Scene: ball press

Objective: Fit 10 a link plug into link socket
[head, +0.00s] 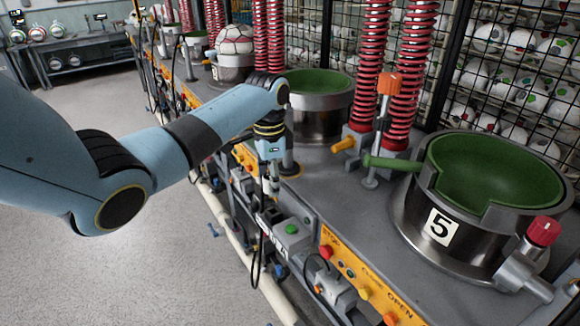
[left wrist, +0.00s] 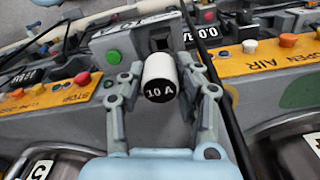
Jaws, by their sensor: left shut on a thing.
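The link plug (left wrist: 159,85) is a short white cylinder with a black end face marked "10 A". My left gripper (left wrist: 163,84) is shut on it, one finger on each side; in the head view the gripper (head: 270,183) points down above the front edge of the machine bench. The link socket is on a grey box (left wrist: 133,43) with a green button (left wrist: 113,56); a dark square opening shows just beyond the plug. The plug partly covers that area, so I cannot tell whether it touches the socket. In the head view the grey box (head: 289,238) sits below the gripper. My right gripper is not in view.
Yellow control panels (head: 365,284) with coloured buttons line the bench front. A black cable (left wrist: 213,85) passes right of the gripper in the wrist view. Press pot number 5 (head: 440,226) and red springs (head: 370,60) stand at the right. Open floor (head: 150,270) lies left.

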